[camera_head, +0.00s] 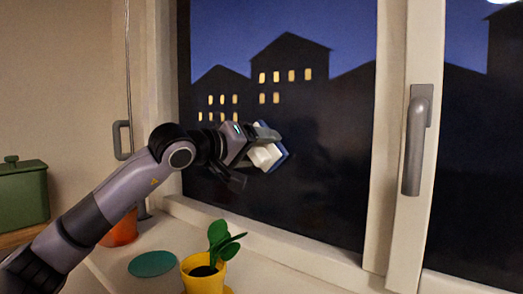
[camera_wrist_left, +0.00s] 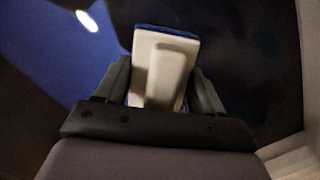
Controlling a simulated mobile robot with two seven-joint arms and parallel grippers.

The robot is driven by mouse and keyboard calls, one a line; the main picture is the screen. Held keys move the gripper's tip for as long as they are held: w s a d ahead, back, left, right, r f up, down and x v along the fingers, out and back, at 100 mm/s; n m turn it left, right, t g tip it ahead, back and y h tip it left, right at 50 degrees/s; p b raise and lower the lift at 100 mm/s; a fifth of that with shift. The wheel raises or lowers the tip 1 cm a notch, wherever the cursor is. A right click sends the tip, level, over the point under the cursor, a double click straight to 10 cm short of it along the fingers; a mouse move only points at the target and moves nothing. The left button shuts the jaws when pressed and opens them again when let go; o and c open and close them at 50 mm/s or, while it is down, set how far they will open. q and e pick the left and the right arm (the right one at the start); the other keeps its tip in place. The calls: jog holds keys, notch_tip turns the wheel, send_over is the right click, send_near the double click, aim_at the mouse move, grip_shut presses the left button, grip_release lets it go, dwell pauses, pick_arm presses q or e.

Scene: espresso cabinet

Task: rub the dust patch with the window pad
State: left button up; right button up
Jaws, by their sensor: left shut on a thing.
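The window pad (camera_head: 266,156) is white with a blue face. My left gripper (camera_head: 262,143) is shut on its white grip and holds the pad tilted in front of the left window pane (camera_head: 320,170). In the left wrist view the pad (camera_wrist_left: 165,65) sits between the two fingers of my left gripper (camera_wrist_left: 162,85). The blue face is turned toward the glass; I cannot tell whether it touches. I cannot make out the dust patch on the dark pane. My right gripper is in neither view.
A yellow pot with a green plant (camera_head: 205,274) stands on the sill below my arm, beside a teal disc (camera_head: 152,263). An orange pot (camera_head: 121,230) is partly behind my arm. A grey window handle (camera_head: 415,140) is on the frame at right. A green box (camera_head: 22,192) stands at left.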

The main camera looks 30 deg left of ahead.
pick_arm(q)
jog(key=shift+d+f+b+v, duration=0.15)
jog(key=shift+b+v, duration=0.4)
jog(key=shift+v, duration=0.75)
jog(key=shift+d+f+b+v, duration=0.15)
jog(key=shift+b+v, duration=0.35)
jog(key=shift+v, duration=0.75)
jog(key=shift+s, duration=0.1)
jog(key=shift+b+v, duration=0.5)
jog(key=shift+v, duration=0.5)
jog(key=shift+s+d+f, duration=0.1)
jog(key=shift+s+f, duration=0.05)
jog(key=shift+s, duration=0.4)
